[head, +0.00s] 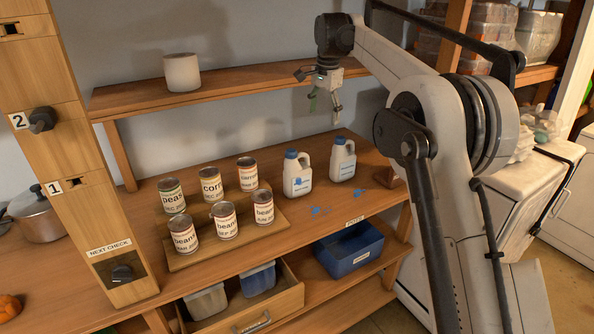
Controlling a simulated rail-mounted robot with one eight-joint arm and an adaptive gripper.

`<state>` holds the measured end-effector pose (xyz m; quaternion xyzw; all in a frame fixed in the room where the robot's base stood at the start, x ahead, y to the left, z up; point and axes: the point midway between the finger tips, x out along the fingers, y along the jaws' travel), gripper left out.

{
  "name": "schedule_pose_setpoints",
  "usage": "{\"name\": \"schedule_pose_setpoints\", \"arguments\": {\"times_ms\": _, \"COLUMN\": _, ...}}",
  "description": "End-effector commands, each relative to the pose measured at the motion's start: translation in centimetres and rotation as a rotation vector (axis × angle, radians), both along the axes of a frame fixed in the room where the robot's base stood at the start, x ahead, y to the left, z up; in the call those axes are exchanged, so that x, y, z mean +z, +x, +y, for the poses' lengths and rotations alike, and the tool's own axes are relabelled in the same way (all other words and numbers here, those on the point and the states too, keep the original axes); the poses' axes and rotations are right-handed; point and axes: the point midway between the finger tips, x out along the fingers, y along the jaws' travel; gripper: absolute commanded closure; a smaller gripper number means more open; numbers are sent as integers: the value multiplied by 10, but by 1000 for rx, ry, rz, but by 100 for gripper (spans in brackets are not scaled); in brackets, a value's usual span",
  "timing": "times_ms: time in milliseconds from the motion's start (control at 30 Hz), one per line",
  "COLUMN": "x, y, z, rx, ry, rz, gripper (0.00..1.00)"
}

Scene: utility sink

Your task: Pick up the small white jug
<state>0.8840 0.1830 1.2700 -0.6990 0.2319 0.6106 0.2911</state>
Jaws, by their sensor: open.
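Two small white jugs with blue caps stand upright on the wooden counter, right of the cans. The left jug (297,174) has a blue mark on its front. The right jug (342,160) stands slightly farther back and has a blue label. Both have handles on their right sides. My gripper (324,107) is open and empty. It hangs in front of the upper shelf, in the picture above the two jugs and apart from them. Its exact distance from the jugs is hard to tell from this one view.
Several labelled cans (226,221) stand on a wooden board left of the jugs. A white cup-like container (182,73) sits on the upper shelf (240,80). A blue bin (349,249) is below the counter, beside an open drawer (262,312). Blue marks lie on the counter near the jugs.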

Motion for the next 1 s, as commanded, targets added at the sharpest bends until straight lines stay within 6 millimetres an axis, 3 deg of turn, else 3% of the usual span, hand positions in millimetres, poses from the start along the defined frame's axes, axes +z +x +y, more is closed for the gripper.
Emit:
{"name": "schedule_pose_setpoints", "arguments": {"times_ms": 200, "x": -26, "y": 31, "z": 32, "rx": -91, "ry": 1, "rz": 60, "gripper": 32}}
{"name": "schedule_pose_setpoints", "arguments": {"times_ms": 500, "x": -70, "y": 45, "z": 65, "rx": -202, "ry": -8, "rz": 128, "gripper": 32}}
{"name": "schedule_pose_setpoints", "arguments": {"times_ms": 1000, "x": -114, "y": 44, "z": 74, "rx": -244, "ry": -13, "rz": 151, "gripper": 32}}
